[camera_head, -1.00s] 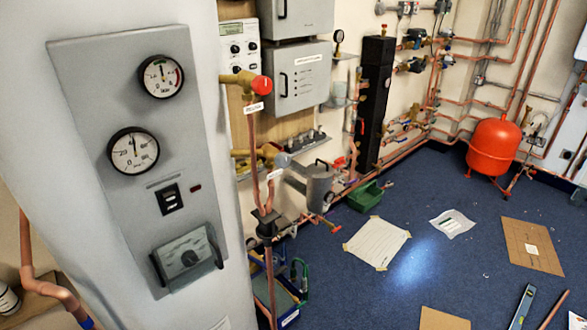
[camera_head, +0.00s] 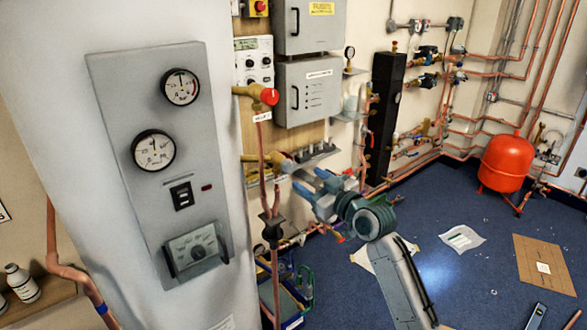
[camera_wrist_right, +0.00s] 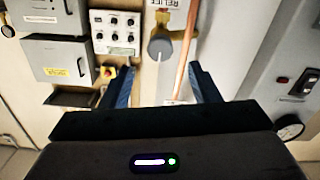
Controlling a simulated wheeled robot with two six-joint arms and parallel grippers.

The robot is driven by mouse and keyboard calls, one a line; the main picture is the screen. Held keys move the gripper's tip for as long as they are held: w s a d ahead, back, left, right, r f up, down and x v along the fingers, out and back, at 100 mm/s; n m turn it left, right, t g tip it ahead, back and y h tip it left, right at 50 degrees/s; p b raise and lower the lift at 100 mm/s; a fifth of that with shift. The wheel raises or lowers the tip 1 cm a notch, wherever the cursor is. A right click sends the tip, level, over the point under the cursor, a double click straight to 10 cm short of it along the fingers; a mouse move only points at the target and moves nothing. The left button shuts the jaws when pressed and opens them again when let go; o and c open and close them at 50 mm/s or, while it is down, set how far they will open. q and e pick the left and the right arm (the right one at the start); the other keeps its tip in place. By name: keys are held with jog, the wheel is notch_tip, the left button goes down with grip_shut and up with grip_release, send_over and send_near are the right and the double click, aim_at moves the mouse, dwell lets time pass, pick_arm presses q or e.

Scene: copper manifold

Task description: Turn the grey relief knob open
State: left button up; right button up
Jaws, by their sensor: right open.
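The grey relief knob (camera_head: 288,165) sits on the end of a brass valve beside the grey cabinet in the head view. In the right wrist view the round grey knob (camera_wrist_right: 160,49) is ahead of the fingers, next to a white label reading RELIEF (camera_wrist_right: 172,6). My right gripper (camera_head: 311,180) is just right of and below the knob in the head view. In the wrist view the right gripper's two blue fingers (camera_wrist_right: 160,86) are spread apart with nothing between them. The knob appears beyond the fingertips, between their lines. My left gripper is not in view.
A red knob (camera_head: 270,96) on another brass valve is above the relief knob. A copper pipe (camera_wrist_right: 187,50) runs close beside the grey knob. The cabinet's gauge panel (camera_head: 165,230) is at left.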

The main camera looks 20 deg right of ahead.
aim_at(291, 168)
jog(key=p+x, duration=0.1)
jog(key=x, duration=0.5)
jog(key=shift+w+r, duration=0.15)
jog(key=shift+p+x, duration=0.4)
jog(key=shift+x, duration=0.4)
jog(key=shift+c, duration=0.5)
jog(key=c, duration=0.9)
jog(key=shift+m, duration=0.3)
jog(key=m+p, duration=0.2)
jog(key=m, duration=0.3)
jog(key=shift+m, duration=0.3)
jog(key=m+p, duration=0.3)
jog(key=m, duration=0.2)
jog(key=shift+m, duration=0.3)
